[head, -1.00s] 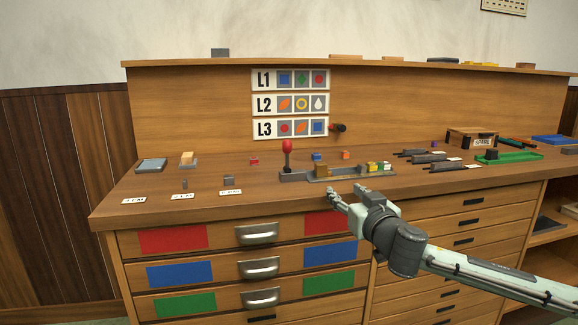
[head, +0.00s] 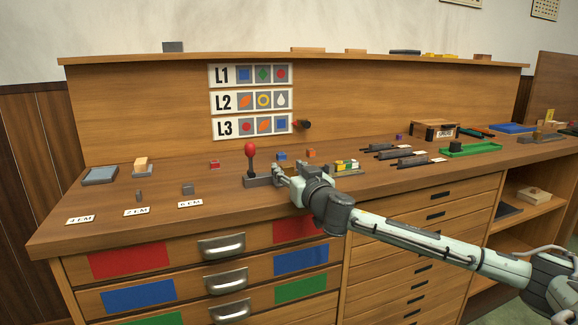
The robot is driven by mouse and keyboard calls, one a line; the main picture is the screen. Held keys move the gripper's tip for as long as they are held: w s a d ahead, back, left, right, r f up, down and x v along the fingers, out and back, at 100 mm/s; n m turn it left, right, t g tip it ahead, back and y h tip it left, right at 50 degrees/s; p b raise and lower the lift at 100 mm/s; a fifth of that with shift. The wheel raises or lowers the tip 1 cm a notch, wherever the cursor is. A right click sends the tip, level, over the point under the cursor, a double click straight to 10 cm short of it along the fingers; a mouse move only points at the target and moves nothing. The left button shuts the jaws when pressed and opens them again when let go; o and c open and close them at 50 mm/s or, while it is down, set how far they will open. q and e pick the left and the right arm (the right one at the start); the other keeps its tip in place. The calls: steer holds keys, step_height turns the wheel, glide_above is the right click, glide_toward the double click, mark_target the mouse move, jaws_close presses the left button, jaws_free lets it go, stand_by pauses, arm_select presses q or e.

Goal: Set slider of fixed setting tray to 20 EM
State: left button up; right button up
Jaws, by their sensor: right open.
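The setting tray (head: 356,172), a grey tray with yellow, green and white pieces at its right end, sits near the front edge of the bench, right of the red-knobbed lever. My right gripper (head: 284,172) is over the tray's left part, with its open fingers pointing left toward the lever. The gripper and wrist hide the tray's left and middle, including the brass-coloured block seen there earlier. No scale marks are readable, and I cannot tell whether the fingers touch the tray. My left gripper is not in view.
The red-knobbed lever (head: 251,152) stands upright close left of my fingers. A small red block (head: 215,164), a blue block (head: 282,156) and an orange block (head: 311,153) lie behind. Label cards (head: 190,203) lie along the front left. A green tray (head: 470,149) is at right.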

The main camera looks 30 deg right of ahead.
steer(key=shift+w+d, duration=0.1)
steer(key=shift+w, duration=0.2)
jaws_close()
